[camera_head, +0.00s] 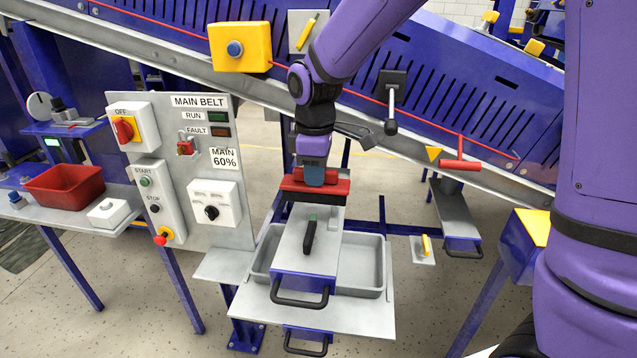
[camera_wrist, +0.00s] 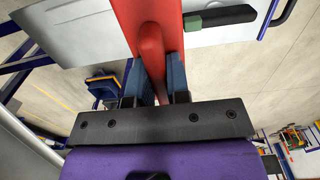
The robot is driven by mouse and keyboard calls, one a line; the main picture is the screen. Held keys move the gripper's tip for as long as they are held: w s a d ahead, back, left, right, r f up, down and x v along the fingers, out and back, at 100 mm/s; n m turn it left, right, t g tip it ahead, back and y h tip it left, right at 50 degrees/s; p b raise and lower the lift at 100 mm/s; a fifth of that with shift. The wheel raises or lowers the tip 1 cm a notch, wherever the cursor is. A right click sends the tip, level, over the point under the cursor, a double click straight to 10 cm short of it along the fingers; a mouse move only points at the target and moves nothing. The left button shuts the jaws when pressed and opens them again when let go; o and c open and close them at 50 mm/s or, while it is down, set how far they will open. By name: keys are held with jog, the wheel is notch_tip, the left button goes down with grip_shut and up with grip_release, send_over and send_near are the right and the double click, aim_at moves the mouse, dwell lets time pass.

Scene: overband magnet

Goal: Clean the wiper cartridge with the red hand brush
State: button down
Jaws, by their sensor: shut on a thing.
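My gripper (camera_head: 314,172) is shut on the handle of the red hand brush (camera_head: 330,190). In the wrist view the blue fingers (camera_wrist: 158,82) clasp the red handle (camera_wrist: 148,42) from both sides. The brush's wide red head lies crosswise over the far end of a grey, flat-topped unit with a blue front (camera_head: 327,240), which looks like the wiper cartridge. A black grip with a green end (camera_head: 310,237) lies on its top; this also shows in the wrist view (camera_wrist: 215,18). I cannot tell whether the bristles touch the top.
The unit sits over a grey tray (camera_head: 372,265) on a shelf (camera_head: 372,318), with black pull handles in front. The control panel (camera_head: 225,165) stands close at left, a red bin (camera_head: 65,187) beyond it. The sloping blue conveyor frame (camera_head: 450,110) is behind. Floor shows at right.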

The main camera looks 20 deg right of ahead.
jog(key=shift+r, duration=1.45)
jog(key=shift+s, duration=0.15)
